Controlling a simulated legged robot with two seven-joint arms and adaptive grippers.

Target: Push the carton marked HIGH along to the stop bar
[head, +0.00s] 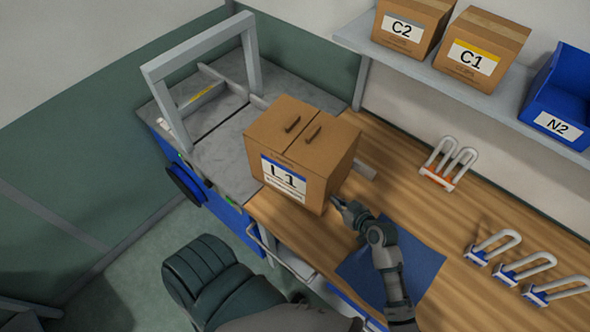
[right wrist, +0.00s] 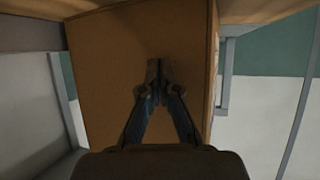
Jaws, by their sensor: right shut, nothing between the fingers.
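A brown cardboard carton (head: 330,150) with two dark handle slots on top stands upright at the left end of the wooden bench, beside the grey machine bed. Its front label reads L1; I see no HIGH mark. A grey bar with a yellow label (head: 203,94) lies across the machine bed, apart from the carton; I cannot tell whether it is the stop bar. My right gripper (head: 338,203) is shut and empty at the carton's lower right side. In the right wrist view, the fingertips (right wrist: 153,66) point at the carton's brown face (right wrist: 105,70), at or very near it. My left gripper is not visible.
A grey frame (head: 160,100) arches over the machine bed (head: 225,150). A blue mat (head: 415,250) lies under my right arm. Several white looped holders (head: 495,245) stand on the bench to the right. Cartons C2 (head: 405,25) and C1 (head: 475,55) and blue bin N2 (head: 555,100) sit on the shelf.

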